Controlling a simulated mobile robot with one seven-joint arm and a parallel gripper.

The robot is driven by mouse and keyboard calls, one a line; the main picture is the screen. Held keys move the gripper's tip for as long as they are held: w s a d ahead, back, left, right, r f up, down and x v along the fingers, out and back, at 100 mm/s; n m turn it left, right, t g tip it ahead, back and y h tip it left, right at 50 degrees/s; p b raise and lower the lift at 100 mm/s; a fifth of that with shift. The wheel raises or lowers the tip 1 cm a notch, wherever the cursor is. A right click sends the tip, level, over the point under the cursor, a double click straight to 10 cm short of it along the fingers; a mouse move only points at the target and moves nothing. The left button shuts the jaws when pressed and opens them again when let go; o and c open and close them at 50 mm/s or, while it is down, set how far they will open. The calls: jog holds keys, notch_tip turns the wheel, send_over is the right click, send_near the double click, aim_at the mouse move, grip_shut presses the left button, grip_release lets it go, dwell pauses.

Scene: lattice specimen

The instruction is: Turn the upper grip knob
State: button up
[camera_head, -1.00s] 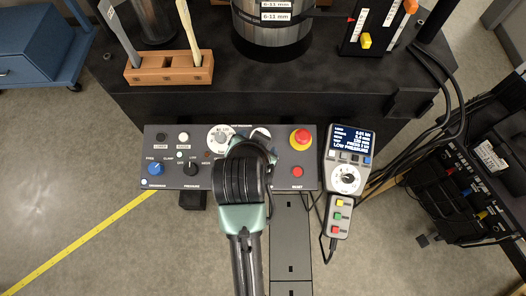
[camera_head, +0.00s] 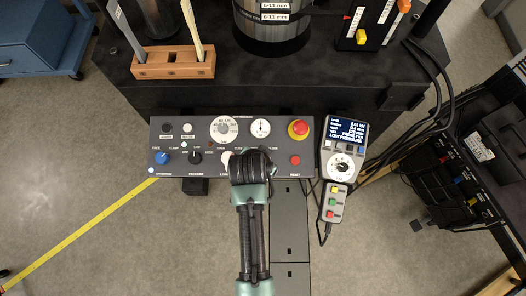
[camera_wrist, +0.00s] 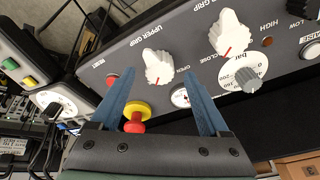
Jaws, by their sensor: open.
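The upper grip knob (camera_wrist: 158,66) is a white ribbed knob with a red pointer line on the dark control panel (camera_head: 179,145). In the wrist view it lies between my fingertips, a little beyond them, and I see no contact. My gripper (camera_wrist: 157,79) is open, with one blue finger on each side of the knob in the picture. In the head view my gripper (camera_head: 252,155) is over the panel's lower edge and hides this knob. A second white knob (camera_wrist: 230,33) is to the right in the wrist view.
A red and yellow emergency button (camera_head: 298,128) and a red reset button (camera_head: 295,160) are close on the right. A handheld pendant (camera_head: 341,152) stands beside the panel. A wooden block (camera_head: 174,63) is behind.

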jog(key=shift+x, duration=1.7)
grip_shut()
